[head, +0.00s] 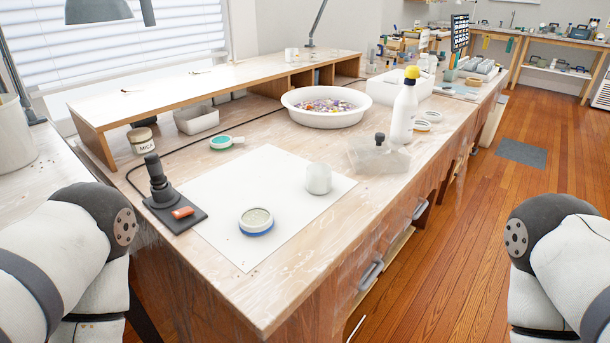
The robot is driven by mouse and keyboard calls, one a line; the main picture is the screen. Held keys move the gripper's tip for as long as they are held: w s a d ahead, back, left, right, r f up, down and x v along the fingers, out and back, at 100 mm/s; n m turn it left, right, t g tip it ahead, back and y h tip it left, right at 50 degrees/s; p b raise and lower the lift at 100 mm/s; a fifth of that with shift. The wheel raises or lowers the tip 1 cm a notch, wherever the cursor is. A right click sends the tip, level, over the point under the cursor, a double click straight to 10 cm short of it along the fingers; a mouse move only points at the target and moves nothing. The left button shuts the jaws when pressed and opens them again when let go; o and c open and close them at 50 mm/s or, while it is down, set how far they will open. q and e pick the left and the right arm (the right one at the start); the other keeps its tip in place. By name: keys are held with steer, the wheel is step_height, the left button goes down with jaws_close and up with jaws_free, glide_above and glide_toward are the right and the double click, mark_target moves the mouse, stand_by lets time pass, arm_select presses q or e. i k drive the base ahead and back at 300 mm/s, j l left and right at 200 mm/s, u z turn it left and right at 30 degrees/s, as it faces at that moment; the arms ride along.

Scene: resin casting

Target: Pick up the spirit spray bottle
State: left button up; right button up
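A tall white bottle (403,112) with a yellow top stands upright near the right edge of the workbench (310,218). A clear, low container (378,158) with a dark knob-like cap sits just in front of it. No label is readable on either, so I cannot tell for sure which one is the spirit spray bottle. My arm links show at the lower left and lower right, both apart from these things. Both grippers are out of view.
A white sheet (225,200) holds a round tin (256,221) and a white cup (318,178). A black stand (160,190), a MICA jar (142,140) and a white basin (326,105) of colourful bits are nearby. A raised wooden shelf (215,80) runs along the back.

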mark_target(406, 103)
steer(key=i+l+u, duration=0.25)
steer(key=i+l, duration=0.2)
steer(key=l, duration=0.25)
steer(key=i+l+u, duration=0.15)
steer(key=l, duration=0.25)
steer(key=i+l+u, duration=0.1)
steer(key=l, duration=0.3)
steer(key=i+l+u, duration=0.15)
steer(key=i+l, duration=0.15)
steer(key=i+l+u, duration=0.1)
steer(key=l, duration=0.45)
steer(key=i+l+u, duration=0.15)
steer(key=l, duration=0.3)
steer(key=i+l+u, duration=0.1)
steer(key=l, duration=0.35)
